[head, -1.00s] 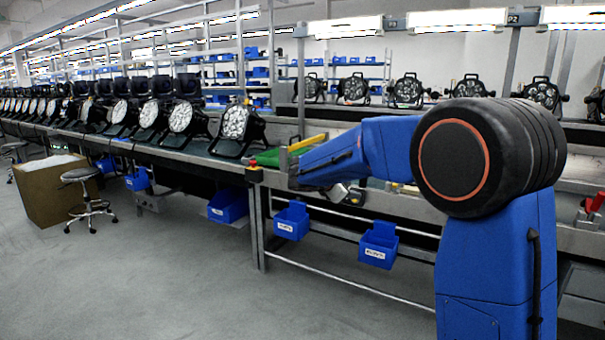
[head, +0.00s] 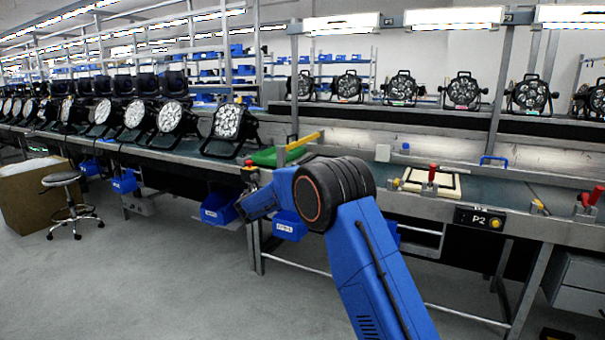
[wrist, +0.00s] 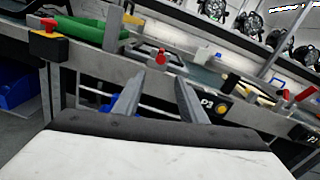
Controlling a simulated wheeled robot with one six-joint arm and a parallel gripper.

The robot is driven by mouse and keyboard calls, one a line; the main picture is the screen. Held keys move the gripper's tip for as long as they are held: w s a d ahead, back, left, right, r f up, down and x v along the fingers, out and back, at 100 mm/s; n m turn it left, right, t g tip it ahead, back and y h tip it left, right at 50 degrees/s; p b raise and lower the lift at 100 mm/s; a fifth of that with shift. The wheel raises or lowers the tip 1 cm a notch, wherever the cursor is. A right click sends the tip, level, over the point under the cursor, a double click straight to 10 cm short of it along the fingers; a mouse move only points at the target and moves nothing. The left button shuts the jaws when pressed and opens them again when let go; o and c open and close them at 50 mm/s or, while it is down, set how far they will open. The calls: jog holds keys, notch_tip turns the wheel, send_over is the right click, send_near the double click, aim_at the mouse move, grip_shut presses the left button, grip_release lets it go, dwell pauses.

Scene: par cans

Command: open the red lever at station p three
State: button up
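A red lever (head: 432,172) stands upright by a cream plate on the bench, up and left of the sign reading P2 (head: 480,219). Another red lever (head: 592,196) leans on a clamp at the right edge; its station label is not visible. A small red-topped part (wrist: 160,57) shows beyond the fingers, and a red lever (wrist: 289,94) at the right.
The long bench (head: 400,200) runs across the view, with par cans (head: 233,124) at the left and more on the back shelf. Blue bins (head: 218,207) hang under its front. A stool (head: 64,180) and a cardboard box stand at left. The grey floor in front is open.

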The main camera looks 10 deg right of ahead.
jog(key=x, duration=1.7)
jog(key=shift+d, duration=0.1)
grip_shut()
